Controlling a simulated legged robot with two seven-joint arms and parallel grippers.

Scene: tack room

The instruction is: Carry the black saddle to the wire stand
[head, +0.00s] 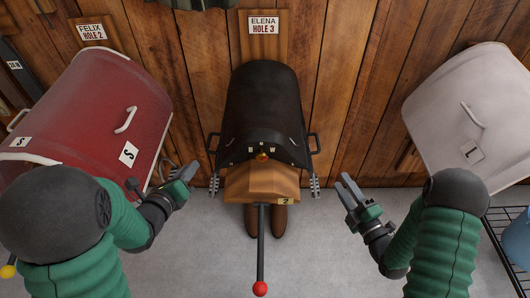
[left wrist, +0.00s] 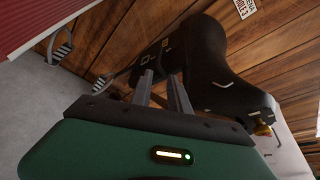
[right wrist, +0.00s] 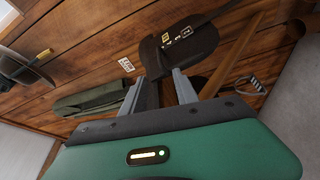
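The black saddle (head: 262,100) sits on a wooden rack (head: 262,187) against the wall, under the sign "ELENA HOLE 3". It has a dark handle on each side and stirrups hanging low. My left gripper (head: 190,169) is to its left, apart from it, with open, empty fingers; the saddle also shows beyond them in the left wrist view (left wrist: 200,45). My right gripper (head: 343,184) is to its lower right, open and empty; the saddle shows beyond it in the right wrist view (right wrist: 178,45). I cannot identify the wire stand for certain.
A red saddle or cover (head: 95,105) is on the left under "FELIX HOLE 2". A pale one (head: 470,115) is on the right. A red-knobbed lever (head: 260,288) projects from the rack. A black wire rack (head: 498,222) holds a blue object (head: 518,237). Grey floor lies between.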

